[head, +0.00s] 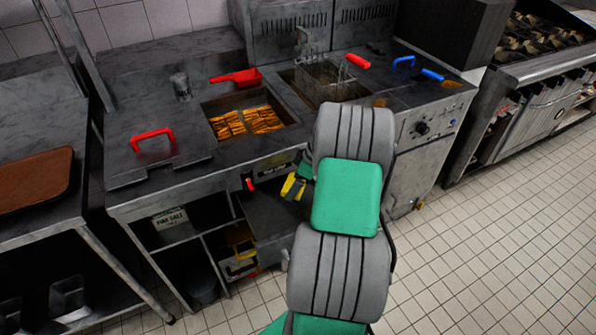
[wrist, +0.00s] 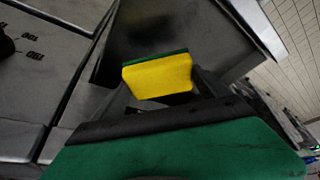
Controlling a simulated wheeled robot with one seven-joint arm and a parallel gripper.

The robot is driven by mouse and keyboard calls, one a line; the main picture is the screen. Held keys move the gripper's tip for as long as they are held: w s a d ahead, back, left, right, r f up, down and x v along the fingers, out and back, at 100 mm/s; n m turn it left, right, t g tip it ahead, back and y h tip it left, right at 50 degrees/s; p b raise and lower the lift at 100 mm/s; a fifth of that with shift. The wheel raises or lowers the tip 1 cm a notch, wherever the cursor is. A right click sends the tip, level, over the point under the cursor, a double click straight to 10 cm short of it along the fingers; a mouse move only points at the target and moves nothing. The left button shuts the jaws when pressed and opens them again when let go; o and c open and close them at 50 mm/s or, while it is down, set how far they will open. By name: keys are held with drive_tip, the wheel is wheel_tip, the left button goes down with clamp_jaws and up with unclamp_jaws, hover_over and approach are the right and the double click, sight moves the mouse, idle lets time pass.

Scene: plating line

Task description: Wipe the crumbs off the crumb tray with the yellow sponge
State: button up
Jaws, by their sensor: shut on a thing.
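My gripper (wrist: 158,84) is shut on the yellow sponge (wrist: 158,78), which has a dark green layer along its far edge. In the head view the sponge (head: 288,185) shows as a small yellow patch at my gripper (head: 294,187), in front of the fryer. A dark metal surface below the fryer front, which looks like the crumb tray (head: 262,218), lies under and left of my gripper. In the wrist view a dark, smooth panel, likely the tray (wrist: 165,28), lies beyond the sponge. I cannot tell whether the sponge touches it. I can make out no crumbs.
The fryer counter holds a bin of fries (head: 245,121), a wire basket (head: 325,75) with a red handle, and a red scoop (head: 237,78). A lid with a red handle (head: 152,138) lies left. A brown tray (head: 35,180) is far left. Tiled floor is free at right.

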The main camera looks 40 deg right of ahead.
drive_tip(key=shift+r+p, duration=0.75)
drive_tip(key=shift+r, duration=1)
drive_tip(key=shift+r, duration=0.1)
